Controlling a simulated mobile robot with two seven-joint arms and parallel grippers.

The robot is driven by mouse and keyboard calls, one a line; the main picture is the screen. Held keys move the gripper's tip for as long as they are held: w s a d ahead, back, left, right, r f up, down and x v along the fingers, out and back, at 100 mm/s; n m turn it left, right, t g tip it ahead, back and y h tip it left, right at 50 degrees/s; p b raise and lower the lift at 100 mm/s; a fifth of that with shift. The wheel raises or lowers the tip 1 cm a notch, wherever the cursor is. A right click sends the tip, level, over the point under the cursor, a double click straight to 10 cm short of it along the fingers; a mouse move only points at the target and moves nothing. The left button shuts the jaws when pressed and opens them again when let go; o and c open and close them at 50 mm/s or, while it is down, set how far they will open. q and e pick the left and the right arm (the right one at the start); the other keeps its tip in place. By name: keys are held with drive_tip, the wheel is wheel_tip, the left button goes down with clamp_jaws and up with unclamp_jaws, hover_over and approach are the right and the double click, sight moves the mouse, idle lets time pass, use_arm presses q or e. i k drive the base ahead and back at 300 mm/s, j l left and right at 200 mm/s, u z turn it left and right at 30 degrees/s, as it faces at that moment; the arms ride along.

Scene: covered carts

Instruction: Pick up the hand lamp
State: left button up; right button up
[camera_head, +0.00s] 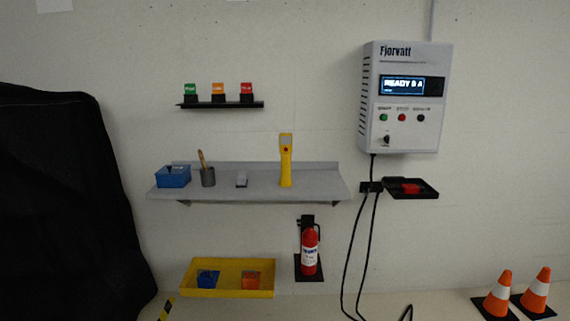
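The hand lamp (286,162) is yellow with a red button. It stands upright on the grey wall shelf (319,188), right of the shelf's middle. Neither of my grippers shows in the head view, so I cannot see whether they are open or shut.
A blue box (173,177), a grey cup (208,178) and a small grey item (241,181) share the shelf. A wall unit (400,140) with cables hangs at right. Below are a fire extinguisher (309,252) and a yellow tray (228,293). A black cover (65,200) fills the left.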

sight(286, 139)
drive_tip(key=i, duration=0.9)
